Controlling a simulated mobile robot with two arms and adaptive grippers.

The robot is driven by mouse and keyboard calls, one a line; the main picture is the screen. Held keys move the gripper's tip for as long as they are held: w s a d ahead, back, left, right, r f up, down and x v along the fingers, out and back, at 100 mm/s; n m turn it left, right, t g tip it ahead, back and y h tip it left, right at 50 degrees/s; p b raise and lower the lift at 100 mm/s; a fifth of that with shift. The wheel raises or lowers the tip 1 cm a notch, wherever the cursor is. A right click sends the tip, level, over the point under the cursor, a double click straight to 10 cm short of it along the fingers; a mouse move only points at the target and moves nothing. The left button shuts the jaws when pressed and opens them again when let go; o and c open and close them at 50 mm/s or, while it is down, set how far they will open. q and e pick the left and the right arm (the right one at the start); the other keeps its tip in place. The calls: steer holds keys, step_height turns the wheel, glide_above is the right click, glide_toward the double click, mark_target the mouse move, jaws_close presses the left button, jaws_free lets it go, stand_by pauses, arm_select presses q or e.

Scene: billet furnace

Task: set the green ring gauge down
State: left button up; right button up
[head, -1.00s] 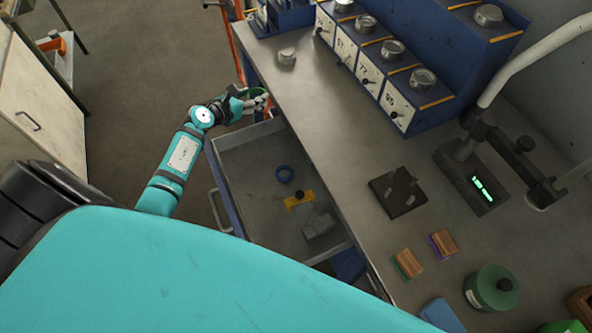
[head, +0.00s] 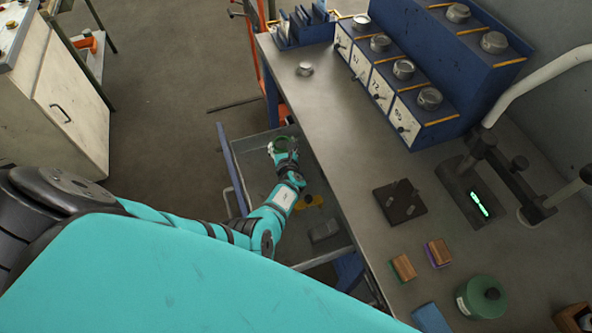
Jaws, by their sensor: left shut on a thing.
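My left gripper (head: 283,153) is shut on the green ring gauge (head: 282,139). It holds the ring at the far end of the open drawer (head: 252,151), over the drawer's inside. I cannot tell whether the ring touches the drawer bottom. My left arm reaches across the drawer and hides part of it, including the place where a blue ring lay earlier. My right gripper is not in view.
In the drawer lie a yellow piece (head: 311,201) and a grey block (head: 323,231), close to my arm. The bench top (head: 335,130) beside it holds a small metal part (head: 304,69), a dark plate (head: 400,202) and a green round container (head: 481,297).

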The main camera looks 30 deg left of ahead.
arm_select(q)
step_height(320, 180, down, 6)
steer(key=b, duration=0.4)
steer(key=shift+w+a+r, duration=0.1)
steer(key=shift+w, duration=0.05)
step_height(320, 180, down, 4)
steer(key=b, duration=0.3)
steer(key=shift+r+b, duration=0.15)
steer(key=shift+b, duration=0.2)
steer(key=shift+r, duration=0.15)
steer(key=shift+f+b, duration=0.55)
steer(key=shift+f, duration=0.05)
steer(key=o, duration=1.3)
steer(key=shift+o, duration=0.2)
